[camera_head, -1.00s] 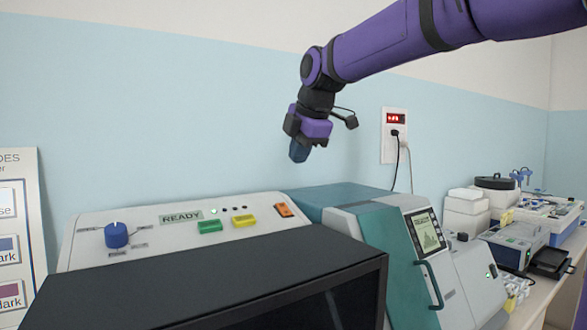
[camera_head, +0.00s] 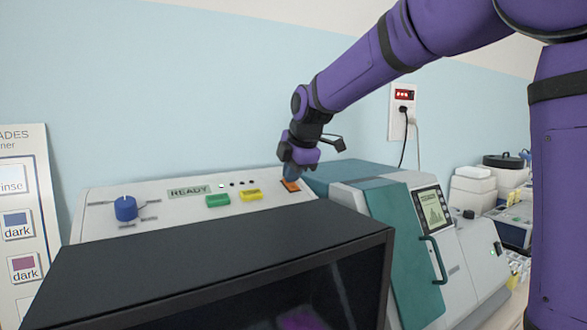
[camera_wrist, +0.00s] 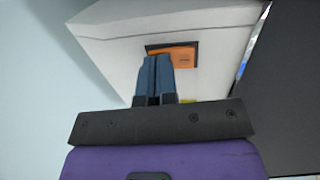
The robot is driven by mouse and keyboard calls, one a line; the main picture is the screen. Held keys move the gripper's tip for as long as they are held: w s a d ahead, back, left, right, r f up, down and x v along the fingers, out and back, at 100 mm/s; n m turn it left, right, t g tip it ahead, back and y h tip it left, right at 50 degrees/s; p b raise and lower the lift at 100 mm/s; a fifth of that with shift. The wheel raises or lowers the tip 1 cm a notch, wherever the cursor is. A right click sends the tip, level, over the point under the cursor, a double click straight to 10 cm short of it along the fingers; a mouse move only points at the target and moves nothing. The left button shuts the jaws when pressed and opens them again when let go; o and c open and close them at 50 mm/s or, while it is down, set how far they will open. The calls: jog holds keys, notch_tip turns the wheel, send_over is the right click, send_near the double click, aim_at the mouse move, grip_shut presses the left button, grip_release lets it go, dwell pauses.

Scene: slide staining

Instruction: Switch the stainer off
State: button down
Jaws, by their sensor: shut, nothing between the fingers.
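The stainer (camera_head: 100,215) has a white sloped panel with a "READY" display (camera_head: 188,191), a blue knob (camera_head: 126,208), a green button (camera_head: 217,200) and a yellow button (camera_head: 251,195). An orange rocker switch (camera_head: 290,186) sits at the panel's right end. It also shows in the wrist view (camera_wrist: 182,57) in a dark frame. My gripper (camera_head: 290,173) is shut and empty, with its blue fingertips right at the switch. In the wrist view the fingertips (camera_wrist: 157,62) overlap the switch's left part. I cannot tell whether they touch it.
A black-topped hood (camera_head: 220,250) stands in front of the panel. A teal and grey machine (camera_head: 400,230) with a screen stands close on the right. A wall outlet (camera_head: 402,112) with a red display is behind.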

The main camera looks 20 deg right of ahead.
jog(key=shift+w+f, duration=0.1)
jog(key=shift+f, duration=0.1)
dwell(0.3)
jog(key=shift+s+f, duration=0.1)
jog(key=shift+s, duration=0.1)
jog(key=shift+s+d, duration=0.15)
jog(key=shift+s, duration=0.4)
